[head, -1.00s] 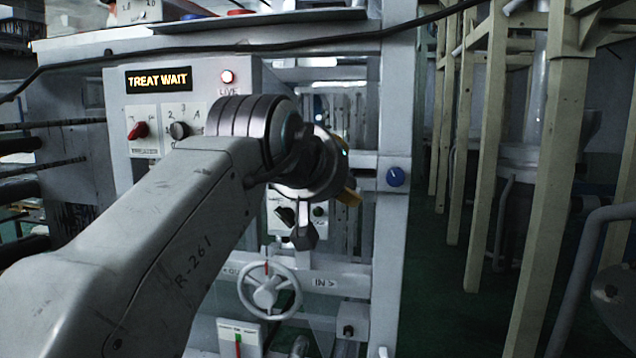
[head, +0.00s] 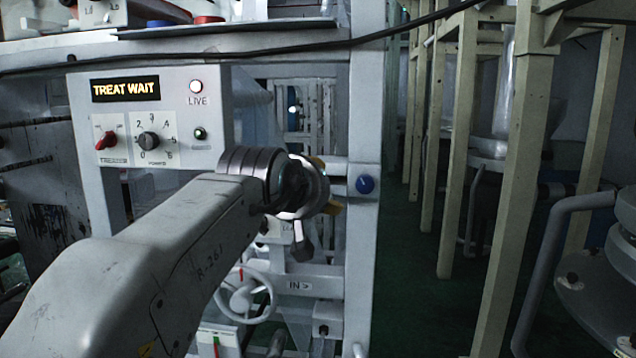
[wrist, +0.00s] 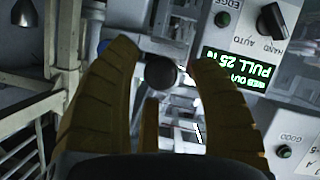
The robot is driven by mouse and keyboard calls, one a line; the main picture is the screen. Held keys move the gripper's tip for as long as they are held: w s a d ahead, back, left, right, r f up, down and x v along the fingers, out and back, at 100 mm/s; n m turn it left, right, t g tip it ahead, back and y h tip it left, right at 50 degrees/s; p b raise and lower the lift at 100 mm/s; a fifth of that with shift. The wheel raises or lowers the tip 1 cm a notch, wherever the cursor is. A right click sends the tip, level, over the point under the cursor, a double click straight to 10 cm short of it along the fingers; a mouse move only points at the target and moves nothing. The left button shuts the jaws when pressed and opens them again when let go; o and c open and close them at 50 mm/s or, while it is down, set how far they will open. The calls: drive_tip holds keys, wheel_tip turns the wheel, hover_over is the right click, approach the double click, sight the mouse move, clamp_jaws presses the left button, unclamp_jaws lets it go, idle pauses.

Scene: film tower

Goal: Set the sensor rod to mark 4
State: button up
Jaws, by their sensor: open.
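My gripper (head: 328,186) is in front of the grey machine frame, with its yellow fingers partly hidden behind my wrist in the head view. In the wrist view my gripper (wrist: 162,54) is open, with one yellow finger on each side. A dark round knob (wrist: 160,73) shows between the fingers; it may be the end of the sensor rod, but I cannot tell for sure. I cannot tell whether the fingers touch it. No scale marks of a rod can be read in either view.
A control box has a TREAT WAIT display (head: 125,88) and a numbered dial (head: 149,142). A blue knob (head: 365,184) sits on the frame post. A handwheel (head: 243,296) is below my arm. Wooden posts (head: 459,150) stand at right, with green floor (head: 405,250) between.

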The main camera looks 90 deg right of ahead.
drive_tip(key=shift+x, duration=0.9)
drive_tip(key=shift+o, duration=0.3)
drive_tip(key=shift+f, duration=0.1)
clamp_jaws()
